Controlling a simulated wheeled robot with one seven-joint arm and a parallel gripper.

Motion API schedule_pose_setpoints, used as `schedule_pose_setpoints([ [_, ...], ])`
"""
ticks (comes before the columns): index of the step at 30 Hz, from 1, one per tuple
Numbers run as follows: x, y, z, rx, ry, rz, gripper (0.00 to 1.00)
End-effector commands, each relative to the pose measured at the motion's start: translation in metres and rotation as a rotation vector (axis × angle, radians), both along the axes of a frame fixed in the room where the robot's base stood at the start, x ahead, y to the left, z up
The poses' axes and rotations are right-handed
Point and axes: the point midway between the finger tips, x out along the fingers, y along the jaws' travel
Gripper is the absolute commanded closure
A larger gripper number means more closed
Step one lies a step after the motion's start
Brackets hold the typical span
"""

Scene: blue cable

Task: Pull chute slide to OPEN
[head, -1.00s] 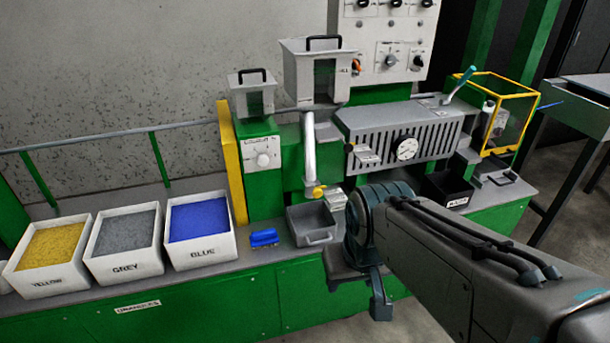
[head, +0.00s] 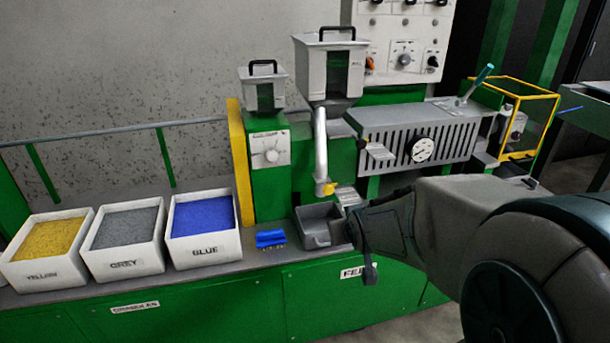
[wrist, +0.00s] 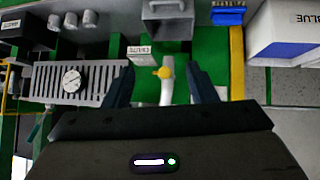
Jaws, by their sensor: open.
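The chute is a pale pipe (head: 321,145) coming down from the large hopper (head: 330,68). A yellow slide knob (head: 328,188) is at its lower end. In the upside-down wrist view, the yellow knob (wrist: 163,72) appears between my two dark fingers, with the pipe (wrist: 167,92) beside it. My gripper (wrist: 160,76) is open with nothing held. In the head view my gripper is right of and below the knob, apart from it, and partly hidden by my wrist. I cannot tell the exact gap in depth.
A grey bin (head: 318,228) stands under the chute. A blue brush (head: 270,239) lies left of it, then the blue granule tub (head: 203,228). A slotted grey housing with a gauge (head: 421,149) is on the right. A small label plate (wrist: 140,53) is near the knob.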

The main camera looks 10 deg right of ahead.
Motion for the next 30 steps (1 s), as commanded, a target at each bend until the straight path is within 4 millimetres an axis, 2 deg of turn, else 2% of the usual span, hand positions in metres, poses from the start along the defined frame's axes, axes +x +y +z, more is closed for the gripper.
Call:
schedule_pose_setpoints([
  [1,0.014,-0.003,-0.02,0.003,-0.046,0.011,0.48],
  [6,0.059,-0.005,-0.045,0.026,-0.248,0.064,0.48],
  [12,0.095,-0.009,-0.065,0.088,-0.492,0.114,0.48],
  [20,0.111,-0.015,-0.068,0.155,-0.706,0.137,0.48],
  [26,0.12,-0.014,-0.064,0.165,-0.739,0.142,0.48],
  [30,0.14,-0.011,-0.064,0.166,-0.738,0.142,0.48],
])
